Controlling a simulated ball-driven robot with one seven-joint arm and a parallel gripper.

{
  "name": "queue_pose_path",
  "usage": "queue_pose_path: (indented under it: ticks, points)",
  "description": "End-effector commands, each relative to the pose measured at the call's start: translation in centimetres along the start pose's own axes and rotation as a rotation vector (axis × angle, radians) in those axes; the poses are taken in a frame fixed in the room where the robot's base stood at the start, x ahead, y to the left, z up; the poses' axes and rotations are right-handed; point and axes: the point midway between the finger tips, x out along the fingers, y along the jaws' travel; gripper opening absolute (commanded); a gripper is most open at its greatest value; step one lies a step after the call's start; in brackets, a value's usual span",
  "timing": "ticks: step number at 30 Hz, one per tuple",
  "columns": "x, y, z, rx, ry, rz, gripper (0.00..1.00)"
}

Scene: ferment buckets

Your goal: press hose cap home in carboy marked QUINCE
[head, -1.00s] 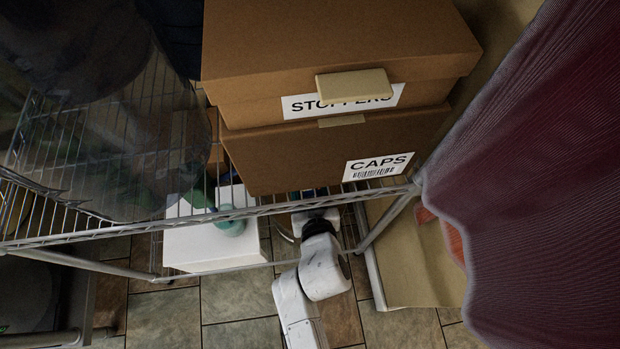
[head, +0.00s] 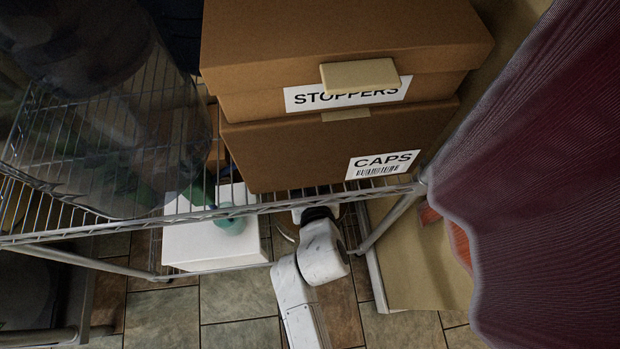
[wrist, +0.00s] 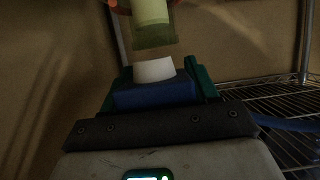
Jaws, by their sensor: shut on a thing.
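In the wrist view my gripper (wrist: 154,92) is shut on a white tapered piece, which looks like the hose cap (wrist: 155,69). The cap's pale end sticks out past the blue and green fingers. Just beyond it is a pale green, see-through cylinder (wrist: 153,28) with orange at its top edge; a small gap seems to separate them. I cannot tell whether this is the carboy's neck. No QUINCE marking is readable. In the head view my gripper is hidden behind the boxes and shelf edge.
A wire shelf (head: 130,231) carries a large clear vessel (head: 95,120) and brown STOPPERS (head: 270,100) and CAPS (head: 280,160) boxes. A white box (head: 205,247) with a teal piece (head: 231,224) is below. A dark red cloth (head: 540,180) hangs right. A blue hose (wrist: 288,123) shows at right.

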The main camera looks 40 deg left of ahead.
Motion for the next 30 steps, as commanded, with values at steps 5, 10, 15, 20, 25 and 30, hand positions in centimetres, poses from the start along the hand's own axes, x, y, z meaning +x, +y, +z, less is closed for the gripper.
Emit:
queue_pose_path:
  ticks: [5,10,15,20,25,30]
  points:
    - [0.5,0.0,-0.2,0.0,0.001,0.0,0.24]
    - [0.9,0.0,-0.3,0.0,0.0,0.0,0.24]
    - [1.4,0.0,-0.4,0.0,0.0,0.0,0.24]
    - [1.8,0.0,-0.6,0.001,0.001,0.0,0.24]
    - [2.2,0.0,-0.7,0.001,0.001,0.0,0.24]
    - [2.7,0.0,-0.8,0.0,0.001,0.0,0.24]
